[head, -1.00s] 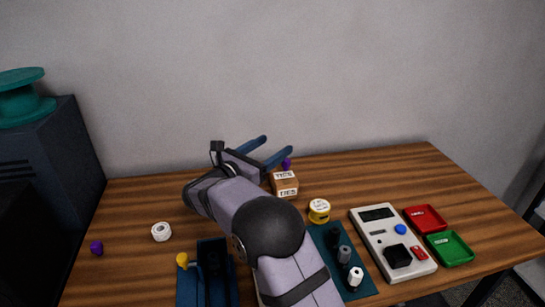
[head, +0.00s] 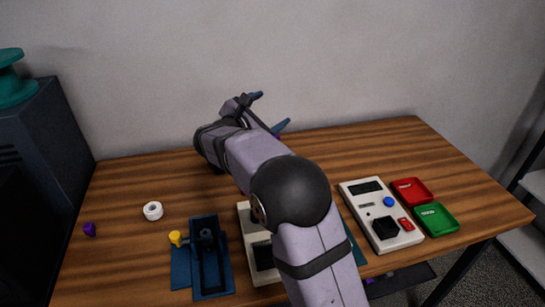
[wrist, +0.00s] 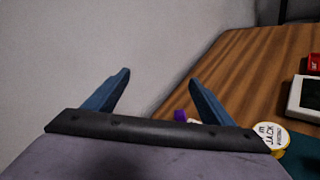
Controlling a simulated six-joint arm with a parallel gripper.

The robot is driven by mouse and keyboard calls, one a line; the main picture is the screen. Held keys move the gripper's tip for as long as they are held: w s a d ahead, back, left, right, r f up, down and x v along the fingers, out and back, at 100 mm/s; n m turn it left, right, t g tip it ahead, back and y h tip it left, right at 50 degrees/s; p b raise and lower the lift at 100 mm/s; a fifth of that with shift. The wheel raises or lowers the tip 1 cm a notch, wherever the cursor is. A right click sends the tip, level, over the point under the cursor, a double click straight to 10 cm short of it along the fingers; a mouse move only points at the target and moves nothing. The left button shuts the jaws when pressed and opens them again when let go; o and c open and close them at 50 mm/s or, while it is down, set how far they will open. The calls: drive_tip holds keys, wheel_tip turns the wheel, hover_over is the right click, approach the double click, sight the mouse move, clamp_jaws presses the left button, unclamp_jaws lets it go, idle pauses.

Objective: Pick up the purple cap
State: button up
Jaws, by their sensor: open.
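Two small purple objects are in view, and I cannot tell which is the cap. One purple object (head: 89,229) lies alone at the left end of the table in the head view. Another purple object (wrist: 181,115) shows in the wrist view, low beside the right finger; my arm almost fully hides it in the head view. My gripper (head: 270,111) is open and empty, raised near the wall at the back of the table. Its blue fingers (wrist: 159,78) stand apart in the wrist view, with wall between them.
A white tape roll (head: 153,211) and a blue fixture (head: 210,275) are at left. The front left table is mostly clear.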

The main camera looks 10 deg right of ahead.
drive_tip(key=f+m+y, duration=0.3)
drive_tip(key=f+m, duration=0.1)
drive_tip(key=m, duration=0.3)
drive_tip(key=s+d+f+m+t+y+p, duration=0.1)
drive_tip(key=f+m+y, duration=0.3)
drive_tip(key=m, duration=0.3)
drive_tip(key=s+f+m+t+y+p, duration=0.1)
drive_tip(key=f+m+y, duration=0.3)
drive_tip(key=f+m, duration=0.2)
drive_tip(key=shift+d+m, duration=0.4)
drive_tip(key=shift+p+x, duration=1.1)
drive_tip(key=shift+x, duration=2.6)
drive_tip(key=shift+a+r, duration=0.1)
drive_tip(key=shift+a, duration=0.1)
